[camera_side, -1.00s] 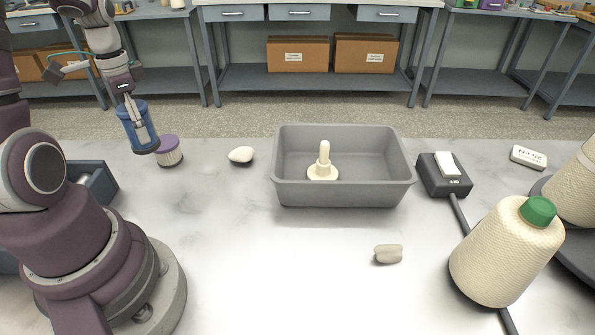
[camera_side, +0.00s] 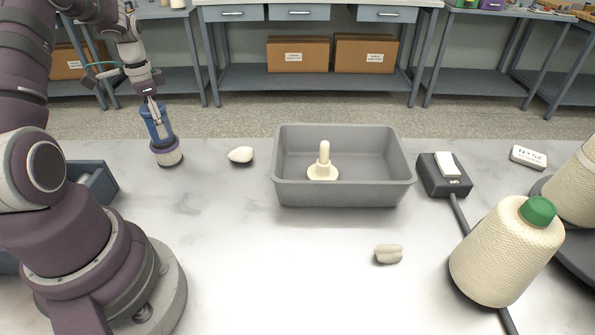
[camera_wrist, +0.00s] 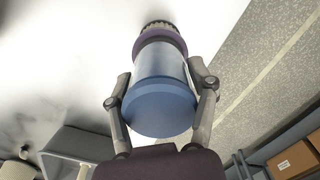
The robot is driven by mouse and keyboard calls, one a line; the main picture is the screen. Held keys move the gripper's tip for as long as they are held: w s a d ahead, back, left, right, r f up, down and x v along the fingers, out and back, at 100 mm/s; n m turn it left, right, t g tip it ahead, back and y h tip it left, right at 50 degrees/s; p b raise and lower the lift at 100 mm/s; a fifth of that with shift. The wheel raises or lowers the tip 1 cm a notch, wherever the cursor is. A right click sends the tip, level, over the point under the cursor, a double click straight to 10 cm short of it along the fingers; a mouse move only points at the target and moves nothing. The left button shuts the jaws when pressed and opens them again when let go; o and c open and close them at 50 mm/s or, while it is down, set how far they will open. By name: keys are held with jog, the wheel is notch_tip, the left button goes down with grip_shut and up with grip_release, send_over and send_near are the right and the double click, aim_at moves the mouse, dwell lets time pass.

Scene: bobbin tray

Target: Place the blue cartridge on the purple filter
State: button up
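The blue cartridge (camera_side: 155,124) is a translucent blue cylinder, close to upright, directly above the purple filter (camera_side: 168,153). The filter is a short pleated white cylinder with a purple top, standing on the table near its back edge. The cartridge's lower end appears to meet the filter's top; I cannot tell whether it bears on it. My gripper (camera_side: 153,106) is shut around the cartridge from above. In the wrist view the two fingers of my gripper (camera_wrist: 164,92) flank the cartridge (camera_wrist: 162,95), with the filter's purple rim (camera_wrist: 160,36) just beyond it.
A white stone-like lump (camera_side: 241,155) lies right of the filter. A grey bin (camera_side: 345,192) holding a cream peg stands mid-table. A blue-grey tray (camera_side: 98,185) is at the left. A scale-like black box (camera_side: 444,180) and a large yarn cone (camera_side: 507,250) stand right. The front middle is mostly clear.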

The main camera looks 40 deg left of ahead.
jog(key=o, duration=0.4)
jog(key=shift+r, duration=0.1)
notch_tip(320, 180, up, 12)
jog(key=shift+f, duration=0.25)
jog(key=w+d+r+t+y, duration=0.1)
jog(key=d+r+t, duration=0.15)
jog(key=d, duration=0.55)
jog(key=w+d+r+t, duration=0.1)
jog(key=d+r, duration=0.2)
jog(key=d, duration=0.6)
jog(key=s+d+f, duration=0.1)
jog(key=d, duration=0.1)
jog(key=s+d+f+n+t, duration=0.1)
jog(key=s+d, duration=0.1)
jog(key=d, duration=0.1)
jog(key=s+d+f+t+h, duration=0.1)
jog(key=s+d, duration=0.1)
jog(key=d, duration=0.1)
jog(key=shift+f+n, duration=0.25)
jog(key=shift+n, duration=0.05)
